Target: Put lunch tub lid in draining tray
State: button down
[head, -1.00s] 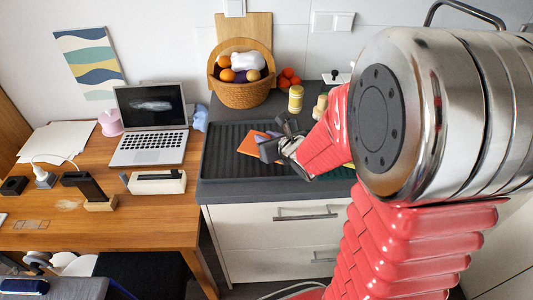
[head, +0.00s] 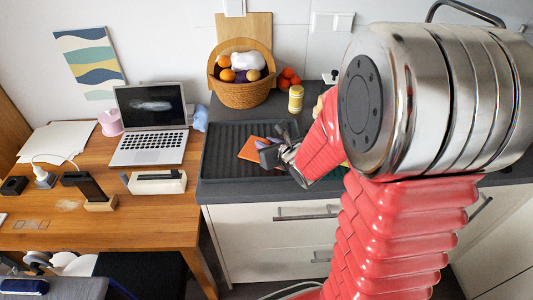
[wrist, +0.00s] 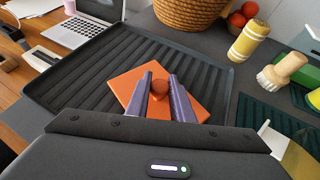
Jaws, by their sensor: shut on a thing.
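The lunch tub lid is a flat orange square (head: 248,152) with a round brownish-red knob. In the wrist view the lid (wrist: 128,84) lies within the outline of the dark ribbed draining tray (wrist: 62,84). I cannot tell whether it touches the ribs or hangs just above them. My gripper (wrist: 159,88) is shut on the knob, with one purple finger on each side. In the head view my gripper (head: 270,150) is over the right part of the tray (head: 222,160). My arm hides the tray's right end there.
A wicker basket of fruit (head: 243,95) stands behind the tray, with red fruit beside it. A laptop (head: 150,130) is on the wooden desk at left. The tray's left part is clear.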

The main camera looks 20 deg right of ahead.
jog(key=shift+f, duration=0.2)
jog(key=c, duration=1.5)
grip_release()
jog(key=shift+o, duration=0.5)
jog(key=shift+o, duration=1.2)
jog(key=shift+s+r, duration=0.1)
